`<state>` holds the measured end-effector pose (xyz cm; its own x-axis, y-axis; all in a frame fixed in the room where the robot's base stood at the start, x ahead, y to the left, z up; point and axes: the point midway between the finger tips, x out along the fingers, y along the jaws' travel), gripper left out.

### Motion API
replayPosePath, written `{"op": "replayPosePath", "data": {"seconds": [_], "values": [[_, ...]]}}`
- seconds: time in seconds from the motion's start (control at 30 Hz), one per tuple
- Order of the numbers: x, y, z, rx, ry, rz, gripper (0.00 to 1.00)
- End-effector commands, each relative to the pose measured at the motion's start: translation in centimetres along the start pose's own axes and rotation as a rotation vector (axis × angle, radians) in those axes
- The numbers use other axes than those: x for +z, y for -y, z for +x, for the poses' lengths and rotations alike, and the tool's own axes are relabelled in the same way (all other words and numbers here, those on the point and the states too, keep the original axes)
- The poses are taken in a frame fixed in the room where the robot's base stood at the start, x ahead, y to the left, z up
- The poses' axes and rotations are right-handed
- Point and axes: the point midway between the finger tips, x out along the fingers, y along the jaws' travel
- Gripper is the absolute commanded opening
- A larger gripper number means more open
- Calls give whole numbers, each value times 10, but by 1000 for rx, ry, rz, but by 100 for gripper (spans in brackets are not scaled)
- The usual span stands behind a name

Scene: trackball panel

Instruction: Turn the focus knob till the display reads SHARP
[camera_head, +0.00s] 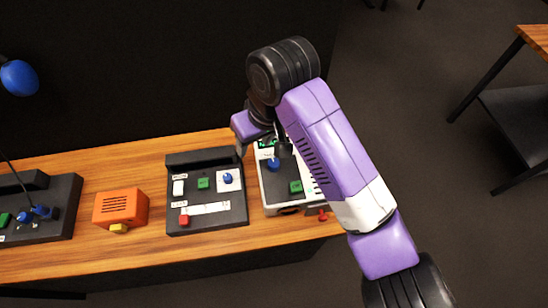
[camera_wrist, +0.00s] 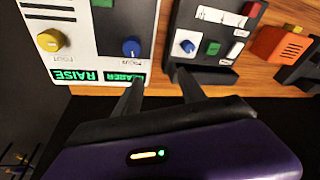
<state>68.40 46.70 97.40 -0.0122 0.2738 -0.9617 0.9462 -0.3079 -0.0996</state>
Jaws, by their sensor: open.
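A pale panel (camera_head: 275,207) stands at the right end of the bench, partly hidden by my arm; it also shows upside down in the wrist view (camera_wrist: 92,38). It carries a blue knob (camera_wrist: 132,47), a yellow knob (camera_wrist: 50,40) and a green button (camera_head: 296,186). The small labels are hard to read; the blue knob's may say FOCUS. Its dark display (camera_wrist: 98,77) has green upside-down words; one looks like RAISE, the other is unclear. My gripper (camera_wrist: 157,80) is open and empty, its fingers near the panel's display edge, apart from the blue knob.
A black panel (camera_head: 207,224) with another blue knob (camera_head: 227,178), a green button and a red button stands left of the pale one. Further left are an orange box (camera_head: 121,207) and another dark panel (camera_head: 64,215). A dark wall rises behind the bench (camera_head: 155,238).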

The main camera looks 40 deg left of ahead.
Motion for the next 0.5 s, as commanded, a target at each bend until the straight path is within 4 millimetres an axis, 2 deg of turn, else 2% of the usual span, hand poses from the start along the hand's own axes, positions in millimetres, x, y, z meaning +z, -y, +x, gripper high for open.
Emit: {"op": "replayPosePath", "data": {"seconds": [0.1, 0.27, 0.37, 0.5], "values": [[12, -14, -20, 55, 142, -27, 48], [23, -24, -36, 90, 245, -38, 48], [27, -25, -32, 95, 265, -39, 48], [33, -26, -13, 93, 266, -39, 48]]}}
